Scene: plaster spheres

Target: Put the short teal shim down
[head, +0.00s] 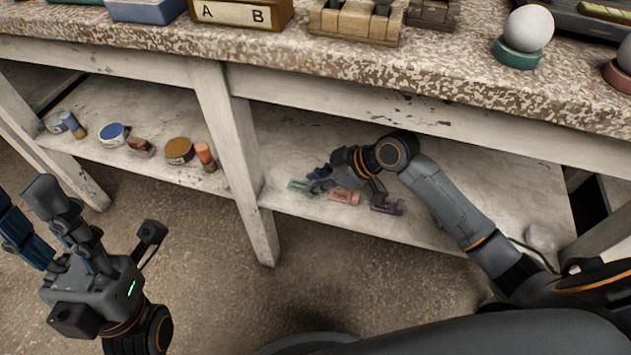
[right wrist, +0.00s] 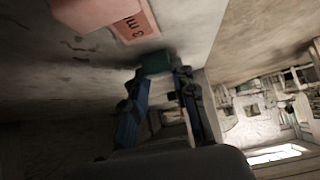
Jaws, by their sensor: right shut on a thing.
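The short teal shim (head: 297,185) is at the lower shelf, left of the pink shim. My right gripper (head: 312,183) reaches under the worktop and is shut on it. In the right wrist view the teal shim (right wrist: 155,63) shows between the fingertips (right wrist: 160,72), close to the pale shelf surface. I cannot tell whether it touches the shelf. My left gripper (head: 25,205) is open and empty, over the floor at the left.
A pink shim (head: 345,197) marked in mm and a purple shim (head: 388,207) lie to the right on the lower shelf (head: 420,228). A table leg (head: 233,160) stands left of my right gripper. Tins (head: 179,150) stand beyond it.

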